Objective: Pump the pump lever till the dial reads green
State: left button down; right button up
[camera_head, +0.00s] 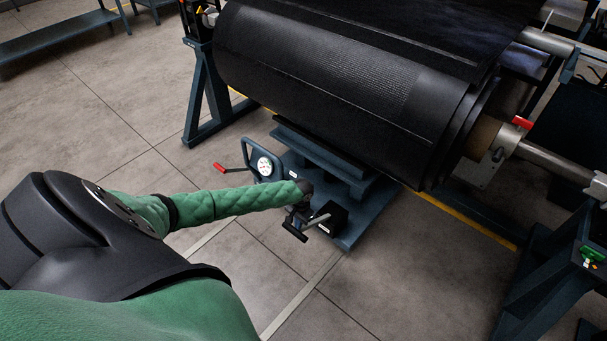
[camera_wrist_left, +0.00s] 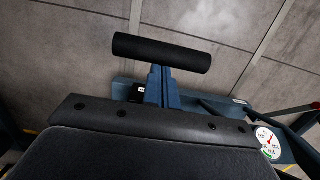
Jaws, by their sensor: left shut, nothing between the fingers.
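The pump lever (camera_head: 294,230) has a black crossbar grip on a short metal arm, beside a black block on the blue pump base. In the left wrist view the lever's black grip (camera_wrist_left: 160,52) shows whole across the upper middle, with nothing around it. My left gripper (camera_head: 303,207) is shut and empty, close above and behind the lever; I cannot tell whether it touches. The round white dial (camera_head: 265,166) sits on the pump frame. It also shows in the left wrist view (camera_wrist_left: 267,142), with green marks and a red needle; its exact reading is too small to tell.
A red-handled lever (camera_head: 220,167) sticks out left of the dial. The large black belt roll (camera_head: 340,75) hangs over the lift table (camera_head: 325,160) behind the pump. A blue stand (camera_head: 207,100) is at the back left. The tiled floor in front is clear.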

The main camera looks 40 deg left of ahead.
pick_arm(q)
jog(key=shift+s+f, duration=0.3)
jog(key=shift+f, duration=0.2)
jog(key=shift+s+f, duration=0.4)
jog(key=shift+f, duration=0.1)
jog(key=shift+r, duration=0.1)
jog(key=shift+w+r+p, duration=0.45)
jog(key=shift+r+p, duration=0.1)
jog(key=shift+p, duration=0.15)
jog(key=shift+r, duration=0.1)
